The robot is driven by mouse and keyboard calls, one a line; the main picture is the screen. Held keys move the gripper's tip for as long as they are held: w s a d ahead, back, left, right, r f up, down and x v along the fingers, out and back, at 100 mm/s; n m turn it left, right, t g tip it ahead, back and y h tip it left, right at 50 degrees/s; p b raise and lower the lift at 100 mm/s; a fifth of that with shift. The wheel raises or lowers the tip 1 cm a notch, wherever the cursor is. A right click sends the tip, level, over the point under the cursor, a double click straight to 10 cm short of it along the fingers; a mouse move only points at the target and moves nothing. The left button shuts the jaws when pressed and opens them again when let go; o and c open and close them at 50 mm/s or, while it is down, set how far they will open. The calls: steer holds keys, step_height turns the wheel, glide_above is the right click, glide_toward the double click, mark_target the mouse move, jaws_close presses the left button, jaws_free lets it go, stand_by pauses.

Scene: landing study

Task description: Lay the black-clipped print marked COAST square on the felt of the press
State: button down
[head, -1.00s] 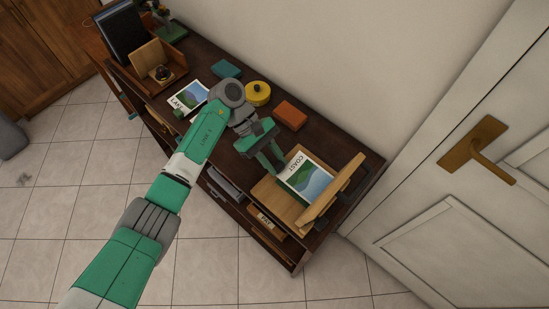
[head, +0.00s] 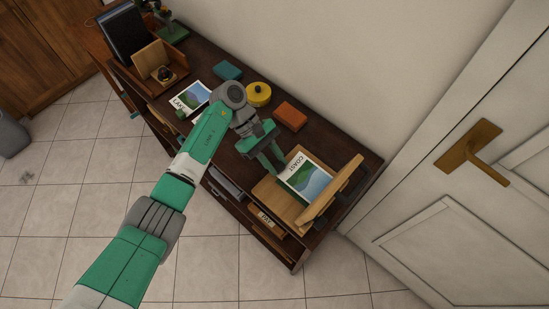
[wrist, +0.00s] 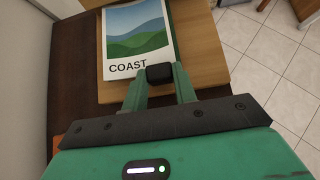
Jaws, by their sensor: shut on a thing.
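The COAST print (head: 306,178), white-bordered with blue sky and green hills, lies over the wooden press (head: 271,194) at the near right end of the cabinet. My gripper (head: 278,167) is shut on the black clip (wrist: 159,74) at the print's lettered edge, as the wrist view shows. There, the print (wrist: 139,32) sits toward the left side of the pale board. The press's lid (head: 330,190) stands tilted up on the print's right in the head view.
An orange block (head: 291,116), a yellow round thing (head: 258,94) and a teal block (head: 228,70) stand along the wall side. A white door with a brass handle (head: 470,147) is at the right.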

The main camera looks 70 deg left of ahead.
steer(key=shift+f, duration=0.15)
steer(key=shift+f, duration=0.35)
steer(key=c, duration=0.8)
jaws_free()
step_height(320, 180, up, 7)
steer(key=p, duration=0.9)
